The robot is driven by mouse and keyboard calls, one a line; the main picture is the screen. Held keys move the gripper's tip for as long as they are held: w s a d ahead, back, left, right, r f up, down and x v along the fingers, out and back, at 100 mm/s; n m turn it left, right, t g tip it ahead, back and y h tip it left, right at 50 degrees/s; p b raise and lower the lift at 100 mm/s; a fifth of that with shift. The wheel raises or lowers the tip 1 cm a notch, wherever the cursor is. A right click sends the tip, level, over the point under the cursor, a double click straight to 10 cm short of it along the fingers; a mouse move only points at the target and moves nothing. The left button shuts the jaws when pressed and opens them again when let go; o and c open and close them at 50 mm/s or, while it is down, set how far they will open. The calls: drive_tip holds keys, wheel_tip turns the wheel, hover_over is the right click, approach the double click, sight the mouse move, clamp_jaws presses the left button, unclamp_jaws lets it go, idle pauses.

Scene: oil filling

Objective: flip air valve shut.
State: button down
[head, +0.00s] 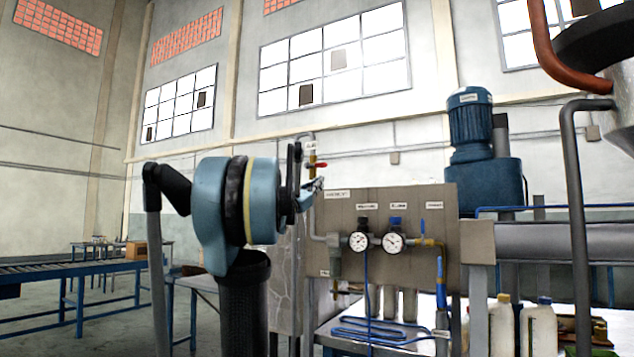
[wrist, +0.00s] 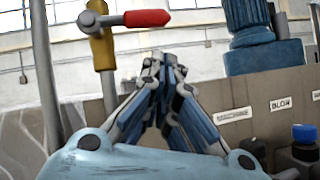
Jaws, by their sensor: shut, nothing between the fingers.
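The air valve has a red lever (head: 317,165) on a brass body (head: 311,158), set in a vertical pipe at the panel's upper left, below a small label. In the wrist view the red lever (wrist: 147,18) sticks out to the right, crosswise to the upright brass body (wrist: 103,48). My gripper (head: 317,184) is just below the lever in the head view. In the wrist view my gripper (wrist: 165,62) has its fingertips together, below and slightly right of the lever's red end. It is shut and empty, with a visible gap to the lever.
A grey panel (head: 350,212) with gauges (head: 393,242) and a blue-handled valve (head: 440,270) stands to the right of my gripper. A blue motor (head: 470,125) rises behind it. White bottles (head: 502,325) stand at lower right. A blue-framed conveyor (head: 75,268) is far left.

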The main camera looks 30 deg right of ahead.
drive_tip(key=s+d+f+v, duration=0.1)
drive_tip(key=v, duration=0.9)
drive_tip(key=shift+s, duration=0.15)
drive_tip(key=shift+a+f, duration=0.1)
drive_tip(key=s+a+f+m+g+y, duration=0.1)
drive_tip(key=s+a+f+m+y, duration=0.2)
drive_tip(key=f, duration=0.8)
drive_tip(key=s+a+f+m+g+y, duration=0.15)
drive_tip(key=s+f+m+y, duration=0.35)
drive_tip(key=f, duration=0.6)
drive_tip(key=s+a+f+m+g+y, duration=0.2)
drive_tip(key=s+f+m, duration=0.25)
drive_tip(key=f, duration=0.65)
drive_tip(key=s+a+f+m+y, duration=0.1)
drive_tip(key=s+a+f+y, duration=0.3)
drive_tip(key=a+f, duration=0.4)
drive_tip(key=s+a+f+m+y, duration=0.2)
drive_tip(key=s+a+f+y, duration=0.1)
drive_tip(key=a+f, duration=0.5)
drive_tip(key=s+a+f+m+g+y, duration=0.1)
drive_tip(key=s+a+f+y, duration=0.3)
drive_tip(key=a+f, duration=0.4)
drive_tip(key=shift+s+f+y, duration=0.3)
drive_tip(key=shift+f+y, duration=0.2)
drive_tip(key=shift+y, duration=0.4)
drive_tip(key=shift+a, duration=0.15)
